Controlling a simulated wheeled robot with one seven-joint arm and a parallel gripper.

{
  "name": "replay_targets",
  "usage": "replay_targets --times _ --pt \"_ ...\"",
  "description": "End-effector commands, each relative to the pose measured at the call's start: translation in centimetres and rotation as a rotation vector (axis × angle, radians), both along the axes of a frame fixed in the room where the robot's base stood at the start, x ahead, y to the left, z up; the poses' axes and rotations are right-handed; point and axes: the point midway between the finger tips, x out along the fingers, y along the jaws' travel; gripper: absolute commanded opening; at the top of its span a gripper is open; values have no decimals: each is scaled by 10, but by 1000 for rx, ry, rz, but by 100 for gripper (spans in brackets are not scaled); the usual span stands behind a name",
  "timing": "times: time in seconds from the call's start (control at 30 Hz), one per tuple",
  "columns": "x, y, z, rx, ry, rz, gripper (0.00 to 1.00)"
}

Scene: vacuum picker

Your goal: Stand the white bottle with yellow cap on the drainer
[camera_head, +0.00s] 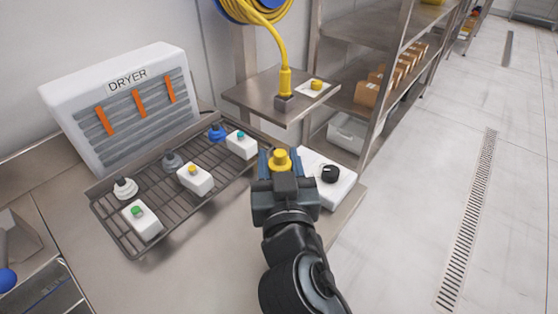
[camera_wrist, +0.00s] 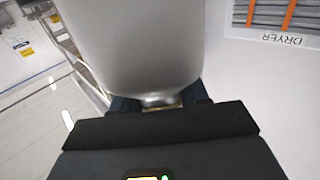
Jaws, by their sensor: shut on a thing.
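My gripper (camera_head: 278,168) is shut on the white bottle with yellow cap. The yellow cap (camera_head: 280,158) shows between the jaws in the head view; the body is hidden there. In the wrist view the pale bottle body (camera_wrist: 130,40) fills the upper middle, close to the fingers. The wire drainer (camera_head: 165,212) lies to the left of my gripper, in front of the dryer. My gripper is beyond the drainer's right end, apart from it.
The white dryer (camera_head: 127,78) stands behind. A raised shelf (camera_head: 255,97) with a yellow-cabled plug is beyond my gripper. A white block with black knob (camera_head: 341,187) is to the right.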

Motion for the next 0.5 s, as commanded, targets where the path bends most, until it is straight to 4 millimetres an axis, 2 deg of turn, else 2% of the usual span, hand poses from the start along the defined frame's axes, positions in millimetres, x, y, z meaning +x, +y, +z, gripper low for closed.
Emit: replay_targets --times 0.03,0.07,0.3,0.5 --pt "0 0 -1 1 -3 0 0" --pt "0 0 -2 0 0 0 46" --pt "0 0 -1 0 0 0 69" --pt "0 0 -1 0 0 0 70"
